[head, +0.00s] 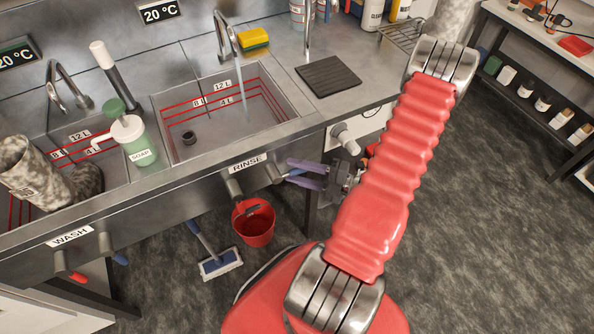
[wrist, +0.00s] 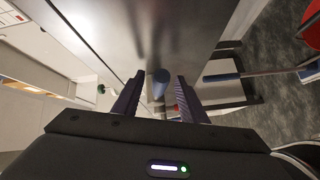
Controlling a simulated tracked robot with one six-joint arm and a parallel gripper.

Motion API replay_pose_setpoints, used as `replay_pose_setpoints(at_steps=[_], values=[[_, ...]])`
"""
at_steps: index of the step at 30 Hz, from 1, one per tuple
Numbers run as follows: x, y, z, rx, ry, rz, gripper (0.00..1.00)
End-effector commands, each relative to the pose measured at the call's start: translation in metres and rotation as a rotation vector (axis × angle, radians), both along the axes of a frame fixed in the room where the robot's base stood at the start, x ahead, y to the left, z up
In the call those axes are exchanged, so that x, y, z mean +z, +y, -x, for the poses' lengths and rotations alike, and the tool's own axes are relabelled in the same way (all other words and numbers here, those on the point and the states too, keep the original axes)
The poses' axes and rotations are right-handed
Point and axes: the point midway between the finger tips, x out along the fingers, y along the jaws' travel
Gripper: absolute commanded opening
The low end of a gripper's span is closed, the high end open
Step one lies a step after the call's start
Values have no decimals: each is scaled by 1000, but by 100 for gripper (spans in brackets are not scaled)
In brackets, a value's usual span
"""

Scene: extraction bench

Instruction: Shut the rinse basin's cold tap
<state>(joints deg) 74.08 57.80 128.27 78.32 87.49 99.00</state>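The rinse basin (head: 222,120) has a stream of water (head: 243,98) falling from its spout (head: 228,38). Its cold tap (head: 274,172) is on the bench front, right of the RINSE label (head: 248,163). My gripper (head: 292,173), with purple fingers, is at this tap in the head view and partly hides its handle. In the wrist view the blue end of the tap handle (wrist: 161,78) shows between the two fingertips (wrist: 159,78). The fingers are open, with a gap on both sides of the handle. I cannot tell whether either finger touches it.
The rinse basin's other tap (head: 234,187) is close on the left. Below are a red bucket (head: 254,224) and a floor brush (head: 221,264). A white pipe fitting (head: 345,138) juts out on the right. The floor further right (head: 500,220) is clear.

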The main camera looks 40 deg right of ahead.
Motion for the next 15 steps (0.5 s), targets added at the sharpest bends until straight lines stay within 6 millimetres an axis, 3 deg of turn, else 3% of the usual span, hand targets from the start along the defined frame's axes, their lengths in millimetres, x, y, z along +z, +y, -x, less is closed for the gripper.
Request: replay_pose_setpoints(at_steps=[6,15], values=[[0,0,0,0,0,0,39],[0,0,0,0,0,0,18]])
